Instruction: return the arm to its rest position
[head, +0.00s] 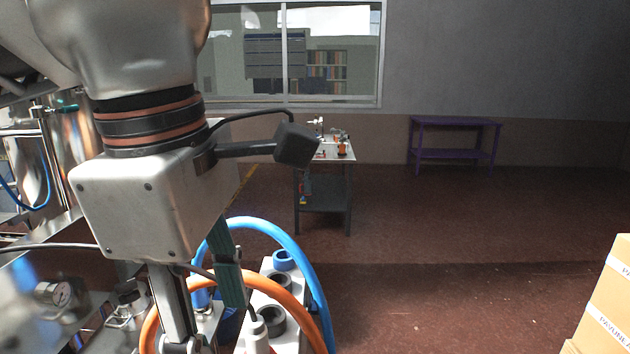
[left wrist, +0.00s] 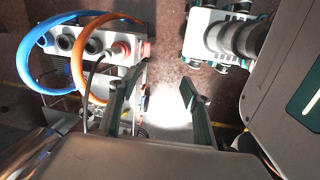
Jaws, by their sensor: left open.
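My left arm comes in from the left in the head view and ends in a boxy silver gripper body. My left gripper (left wrist: 160,82) hangs with its fingers down, and the left wrist view shows them spread apart with only brightly lit floor between them. It looks empty. In the head view the gripper's lower part is beside and in front of the hoses; its fingertips are hard to make out there. I cannot tell if it touches them. My right gripper is in neither view.
A blue hose (head: 318,285) and an orange hose (head: 299,296) loop from a grey ported block (left wrist: 64,44) close to my left gripper. Shiny machinery with a pressure gauge (head: 53,294) stands at left. Cardboard boxes (head: 606,300) are at lower right. The floor (head: 450,250) between is clear.

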